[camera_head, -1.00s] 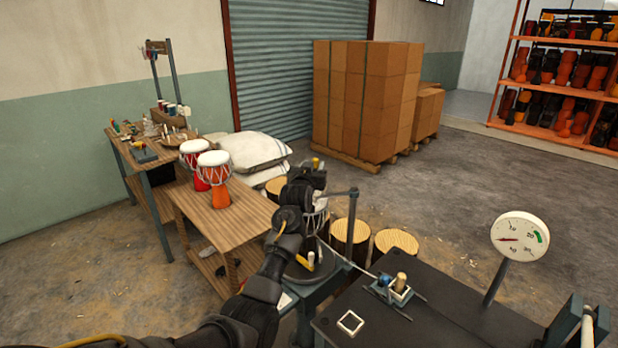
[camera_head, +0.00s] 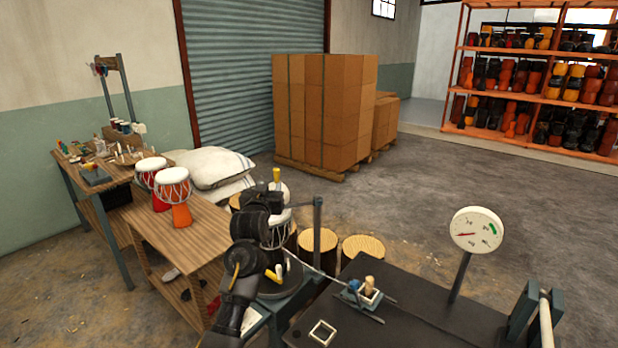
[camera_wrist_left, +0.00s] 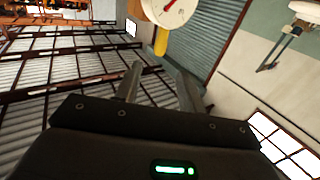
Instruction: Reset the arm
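My left arm comes up from the bottom of the head view, with its dark wrist and left gripper (camera_head: 262,212) above a round dark stand (camera_head: 280,280). A drum with a pale head and ropes (camera_head: 278,236) is partly hidden behind the wrist. In the left wrist view the two fingers of the left gripper (camera_wrist_left: 158,72) are apart, with nothing visible between them. Beyond the tips are a yellow part (camera_wrist_left: 161,40) and a white dial with a red needle (camera_wrist_left: 172,10). My right gripper is not in view.
Two red and orange drums (camera_head: 172,190) stand on a wooden table (camera_head: 185,238) at left. A dark bench (camera_head: 400,325) at right carries a dial gauge (camera_head: 476,230) and a small blue fixture (camera_head: 362,293). Log stools (camera_head: 317,250) stand behind.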

